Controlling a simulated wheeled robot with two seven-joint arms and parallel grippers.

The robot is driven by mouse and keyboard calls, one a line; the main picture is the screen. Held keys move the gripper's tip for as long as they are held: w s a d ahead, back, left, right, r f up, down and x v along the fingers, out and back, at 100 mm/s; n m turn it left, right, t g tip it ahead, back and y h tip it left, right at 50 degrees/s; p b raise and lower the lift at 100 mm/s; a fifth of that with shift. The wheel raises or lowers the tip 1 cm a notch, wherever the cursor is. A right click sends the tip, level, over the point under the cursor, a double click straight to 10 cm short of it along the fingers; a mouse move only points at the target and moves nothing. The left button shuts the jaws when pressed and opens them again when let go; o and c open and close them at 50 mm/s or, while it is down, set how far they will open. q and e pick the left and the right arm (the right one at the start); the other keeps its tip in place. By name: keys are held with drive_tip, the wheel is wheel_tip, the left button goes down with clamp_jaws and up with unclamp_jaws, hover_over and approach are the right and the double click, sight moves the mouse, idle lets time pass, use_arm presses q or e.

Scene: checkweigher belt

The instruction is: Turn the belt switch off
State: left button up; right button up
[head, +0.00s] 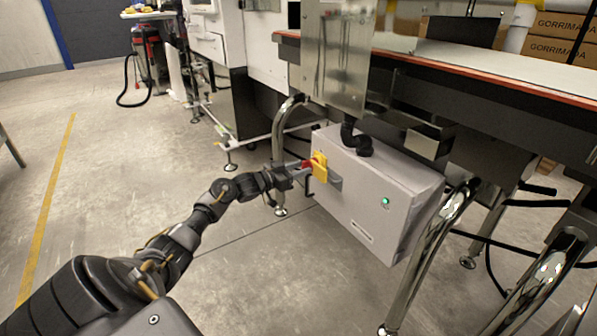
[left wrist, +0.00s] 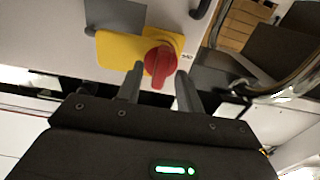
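The belt switch is a red rotary knob (left wrist: 159,62) on a yellow plate (left wrist: 118,47), on the end of a pale grey control box (head: 365,195) under the conveyor. The knob (head: 307,165) also shows in the head view, partly hidden by my gripper. My left gripper (head: 299,172) is at the knob. In the left wrist view its two fingers (left wrist: 160,78) stand apart, one on each side of the knob's handle, with gaps beside it. The handle points toward the gripper. A green lamp (head: 386,202) on the box front is lit. My right gripper is not in view.
The conveyor belt (head: 480,62) runs above the box. Shiny metal legs (head: 430,255) stand to the right of the box, and another bent leg (head: 283,125) stands just behind my gripper. A black hose (head: 352,138) enters the box top.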

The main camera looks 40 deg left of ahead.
use_arm(q)
clamp_jaws()
idle(0.4)
